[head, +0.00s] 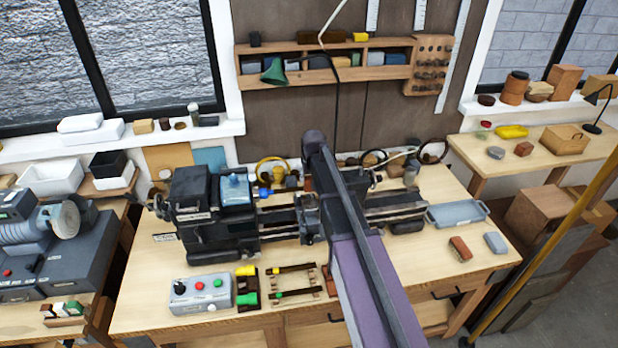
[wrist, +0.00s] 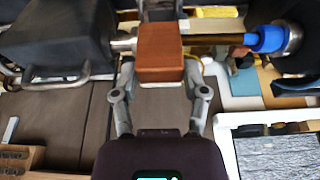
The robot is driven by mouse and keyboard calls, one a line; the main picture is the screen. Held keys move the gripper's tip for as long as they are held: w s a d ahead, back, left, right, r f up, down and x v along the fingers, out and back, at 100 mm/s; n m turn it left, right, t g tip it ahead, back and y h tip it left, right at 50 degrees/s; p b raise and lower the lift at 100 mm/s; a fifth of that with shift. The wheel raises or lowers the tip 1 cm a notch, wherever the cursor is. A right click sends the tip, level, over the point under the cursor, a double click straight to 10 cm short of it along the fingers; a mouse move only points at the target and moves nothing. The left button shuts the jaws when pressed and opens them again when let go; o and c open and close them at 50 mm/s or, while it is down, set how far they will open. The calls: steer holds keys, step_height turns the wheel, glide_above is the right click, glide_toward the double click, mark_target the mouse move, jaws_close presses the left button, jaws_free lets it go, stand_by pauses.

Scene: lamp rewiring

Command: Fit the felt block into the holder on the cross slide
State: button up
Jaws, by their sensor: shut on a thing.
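My gripper (wrist: 160,72) is shut on a brown-orange block, which I take to be the felt block (wrist: 160,52). The block sits upright between the two fingers, out at their tips. In the wrist view it is over the lathe, between a dark housing (wrist: 60,38) on the left and a rod with a blue collar (wrist: 265,40) on the right. I cannot tell whether it touches anything below. The cross slide's holder is not clearly visible; the block covers what lies under it. In the head view my arm hides the gripper and most of the lathe's middle.
The lathe's black headstock (head: 215,210) stands left of my arm. A grey control box (head: 201,294) is in front of it. A blue-grey tray (head: 457,213), a brown brush-like block (head: 460,248) and a grey block (head: 496,243) lie at the bench's right. Shelves (head: 325,62) hang behind.

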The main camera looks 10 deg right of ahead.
mark_target(310, 190)
steer(key=shift+f+b, duration=2.6)
steer(key=shift+f, duration=0.1)
steer(key=shift+f+b, duration=1.2)
stand_by(1.5)
steer(key=o, duration=1.2)
steer(key=shift+o, duration=0.2)
steer(key=shift+r, duration=0.2)
